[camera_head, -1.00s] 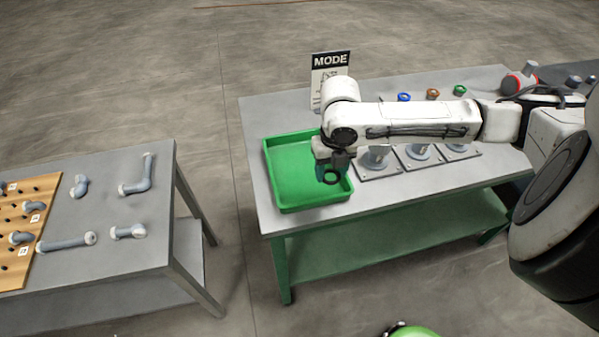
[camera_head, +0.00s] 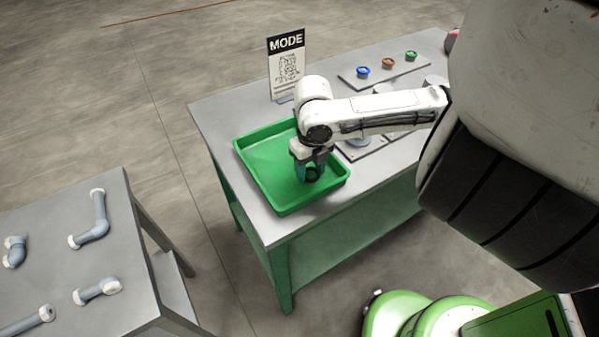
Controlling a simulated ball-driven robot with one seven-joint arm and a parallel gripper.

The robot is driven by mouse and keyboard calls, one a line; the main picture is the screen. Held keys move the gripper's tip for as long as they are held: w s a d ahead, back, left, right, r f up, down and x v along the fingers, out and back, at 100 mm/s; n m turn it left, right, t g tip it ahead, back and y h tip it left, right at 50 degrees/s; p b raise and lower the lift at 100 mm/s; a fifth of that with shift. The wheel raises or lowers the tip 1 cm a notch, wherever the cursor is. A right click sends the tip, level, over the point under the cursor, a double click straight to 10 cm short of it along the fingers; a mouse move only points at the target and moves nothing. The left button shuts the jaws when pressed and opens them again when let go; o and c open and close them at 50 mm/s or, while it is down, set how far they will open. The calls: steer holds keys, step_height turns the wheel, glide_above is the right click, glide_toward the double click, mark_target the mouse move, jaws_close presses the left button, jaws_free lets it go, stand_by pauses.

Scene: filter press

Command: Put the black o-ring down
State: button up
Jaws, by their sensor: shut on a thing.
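My gripper (camera_head: 312,172) points down over the right part of the green tray (camera_head: 262,185). It is shut on the black o-ring (camera_head: 313,174), a small dark ring between the fingertips. The ring hangs at the fingers over the tray; I cannot tell whether it touches the tray floor. The rest of the tray looks empty. My wrist hides part of the tray's right back edge.
The tray stands on a grey table with a green frame (camera_head: 222,122). A MODE sign (camera_head: 287,68) stands behind it. Blue (camera_head: 363,72), brown (camera_head: 388,63) and green (camera_head: 411,56) pieces sit on a plate at the back. Another table (camera_head: 130,235) with pipe pieces (camera_head: 92,220) is at the left.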

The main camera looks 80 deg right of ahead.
steer(key=shift+f, duration=0.1)
steer(key=shift+f, duration=0.15)
steer(key=o, duration=1)
step_height(320, 180, up, 12)
steer(key=shift+r, duration=0.2)
